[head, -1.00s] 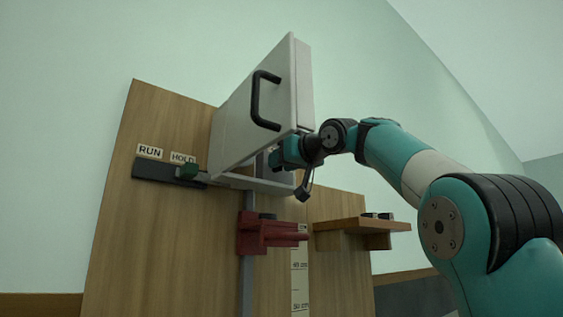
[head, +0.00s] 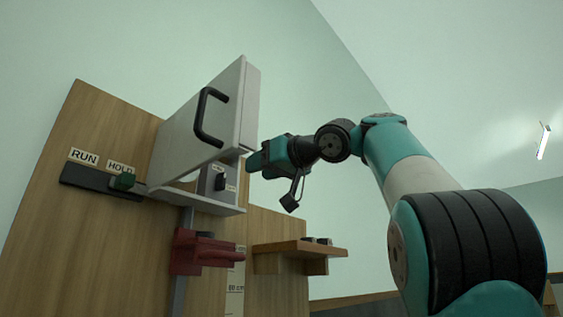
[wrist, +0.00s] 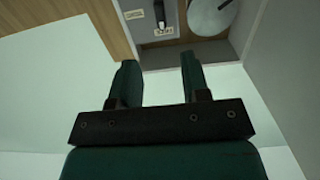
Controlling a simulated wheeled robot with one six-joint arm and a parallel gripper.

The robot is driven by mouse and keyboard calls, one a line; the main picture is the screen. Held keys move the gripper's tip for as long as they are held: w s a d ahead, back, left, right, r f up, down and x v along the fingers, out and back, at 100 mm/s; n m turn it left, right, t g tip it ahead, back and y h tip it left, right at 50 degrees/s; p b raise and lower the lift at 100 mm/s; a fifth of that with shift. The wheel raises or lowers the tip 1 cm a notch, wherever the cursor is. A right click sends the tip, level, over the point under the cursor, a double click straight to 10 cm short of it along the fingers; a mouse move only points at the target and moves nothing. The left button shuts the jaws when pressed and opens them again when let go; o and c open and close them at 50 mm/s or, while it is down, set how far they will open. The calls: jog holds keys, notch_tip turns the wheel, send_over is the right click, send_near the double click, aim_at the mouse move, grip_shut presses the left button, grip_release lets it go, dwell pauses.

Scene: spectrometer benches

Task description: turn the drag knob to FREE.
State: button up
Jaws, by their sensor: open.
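The drag knob (head: 220,182) is a small black knob on a grey panel inside the open white box, with small pale labels beside it. In the wrist view the black knob (wrist: 160,14) is at the top, with one label to its left and one below; the lettering is too small to read surely. My gripper (head: 256,163) is just outside the box's right side, apart from the knob. In the wrist view my gripper (wrist: 158,78) has its two green fingers spread, with nothing between them.
The white box's raised door (head: 195,115) has a black handle (head: 208,117). A red clamp (head: 203,252) and wooden shelf (head: 300,250) are below. A round grey disc (wrist: 212,14) is right of the knob.

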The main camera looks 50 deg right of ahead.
jog(key=s+p, duration=0.1)
jog(key=s, duration=0.4)
jog(key=shift+s, duration=0.2)
dwell(0.6)
